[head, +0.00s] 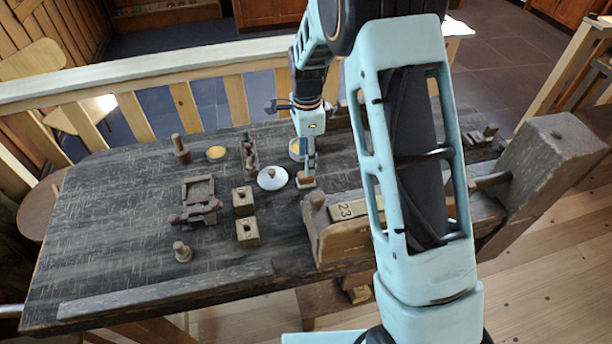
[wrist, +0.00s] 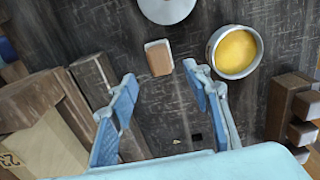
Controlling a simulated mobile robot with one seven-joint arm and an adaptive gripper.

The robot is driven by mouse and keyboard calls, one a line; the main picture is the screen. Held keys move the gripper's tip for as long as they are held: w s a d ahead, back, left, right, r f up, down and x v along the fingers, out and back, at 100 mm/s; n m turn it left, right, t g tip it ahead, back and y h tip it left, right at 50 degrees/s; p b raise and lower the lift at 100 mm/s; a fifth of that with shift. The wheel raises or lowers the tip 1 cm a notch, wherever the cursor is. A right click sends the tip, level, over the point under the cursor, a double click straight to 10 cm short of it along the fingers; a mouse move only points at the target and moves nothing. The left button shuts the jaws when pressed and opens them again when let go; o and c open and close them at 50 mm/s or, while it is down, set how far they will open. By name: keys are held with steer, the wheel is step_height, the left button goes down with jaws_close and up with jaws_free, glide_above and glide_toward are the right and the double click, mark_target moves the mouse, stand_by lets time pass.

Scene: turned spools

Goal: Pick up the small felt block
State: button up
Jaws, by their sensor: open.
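The small felt block (head: 305,183) appears to be the small brown piece with a pale edge on the dark workbench (head: 110,215). In the wrist view the block (wrist: 159,58) lies flat, just beyond the fingertips and roughly between their lines. My gripper (head: 309,172) points down over the bench close to the block, and it partly covers the block in the head view. In the wrist view my gripper (wrist: 160,80) has its two blue fingers spread with nothing between them. I cannot tell its exact height above the bench.
A white knobbed lid (head: 272,178) lies left of the block. A round tin with yellow contents (wrist: 236,51) stands close by. A wooden vise (head: 345,225) rises on the near right. Two holed wooden blocks (head: 247,232) stand left. The bench's left part is mostly clear.

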mark_target(306, 179)
steer(key=shift+a+f+p, duration=0.15)
steer(key=shift+f+p, duration=0.5)
steer(key=shift+f, duration=2.85)
steer(key=shift+c, duration=0.3)
steer(key=shift+s, duration=0.1)
steer(key=c, duration=1.1)
